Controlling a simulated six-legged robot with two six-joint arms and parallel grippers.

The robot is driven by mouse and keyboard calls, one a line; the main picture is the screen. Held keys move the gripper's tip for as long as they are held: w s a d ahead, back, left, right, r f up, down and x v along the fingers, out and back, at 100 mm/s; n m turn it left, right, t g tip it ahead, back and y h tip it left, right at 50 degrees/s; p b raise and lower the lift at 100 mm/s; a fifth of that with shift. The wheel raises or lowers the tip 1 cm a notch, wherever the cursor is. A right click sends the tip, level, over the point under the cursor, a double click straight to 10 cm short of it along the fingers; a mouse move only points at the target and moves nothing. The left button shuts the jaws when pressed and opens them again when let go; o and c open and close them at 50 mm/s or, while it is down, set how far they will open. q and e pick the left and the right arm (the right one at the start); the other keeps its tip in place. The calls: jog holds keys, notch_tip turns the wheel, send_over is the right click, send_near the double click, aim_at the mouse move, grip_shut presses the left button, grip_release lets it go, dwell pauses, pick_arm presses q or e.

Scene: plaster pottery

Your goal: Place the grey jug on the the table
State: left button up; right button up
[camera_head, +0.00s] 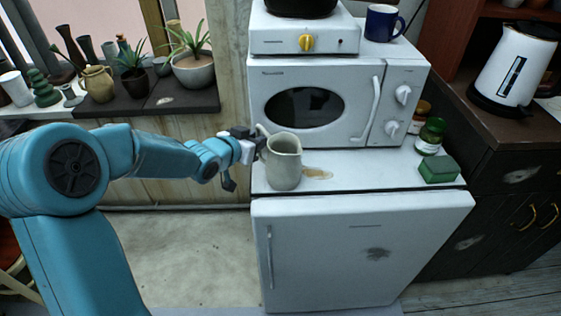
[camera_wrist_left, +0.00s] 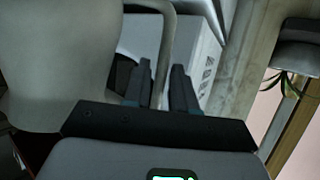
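The grey jug (camera_head: 284,165) stands upright on the white top of the small fridge, in front of the microwave. Its handle is on the left, towards my left gripper (camera_head: 257,147). In the left wrist view the jug (camera_wrist_left: 60,60) fills the left side, and its handle (camera_wrist_left: 165,50) runs down between the two close-set fingers of my left gripper (camera_wrist_left: 163,85). The fingers appear closed on the handle, with little gap beside it. No table can be made out clearly in the head view. My right gripper is out of view.
The microwave (camera_head: 300,105) stands behind the jug. A green sponge (camera_head: 438,170) and a green jar (camera_head: 430,135) are at right on the fridge (camera_head: 350,250). A dark cabinet with a kettle (camera_head: 513,65) is farther right. Potted plants and vases line the windowsill.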

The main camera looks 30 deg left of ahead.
pick_arm(q)
jog(key=shift+w+f, duration=0.15)
jog(key=shift+w, duration=0.2)
jog(key=shift+s, duration=0.15)
grip_shut()
dwell(1.0)
